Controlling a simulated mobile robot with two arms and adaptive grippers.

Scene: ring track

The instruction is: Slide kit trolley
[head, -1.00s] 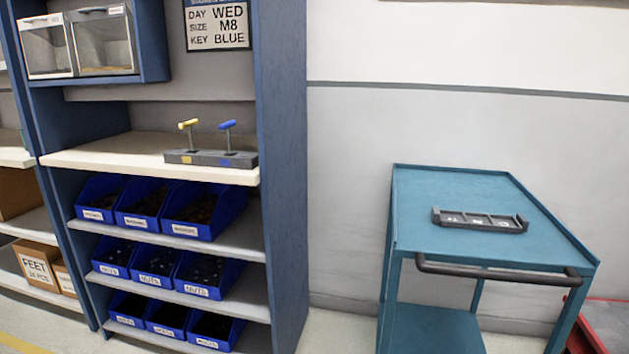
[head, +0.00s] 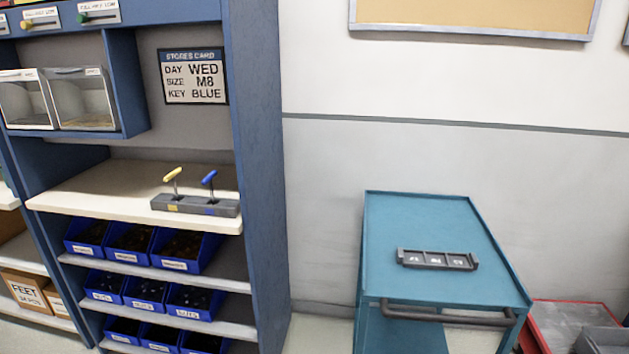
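The kit trolley (head: 400,222) is a teal cart standing against the grey wall, right of the blue shelf unit. Its dark push handle (head: 447,316) runs along the near edge. A small dark kit tray (head: 437,259) with three labelled compartments lies on its top. The compartments look empty apart from the markings. A lower deck shows partly beneath the top. Neither of my grippers is in the head view.
The blue shelf unit (head: 262,180) stands left, with a grey block (head: 195,205) holding a yellow-handled and a blue-handled key. Blue bins (head: 188,252) fill its lower shelves. A stores card (head: 193,77) reads WED, M8, BLUE. A red-edged thing (head: 535,338) stands close right of the trolley.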

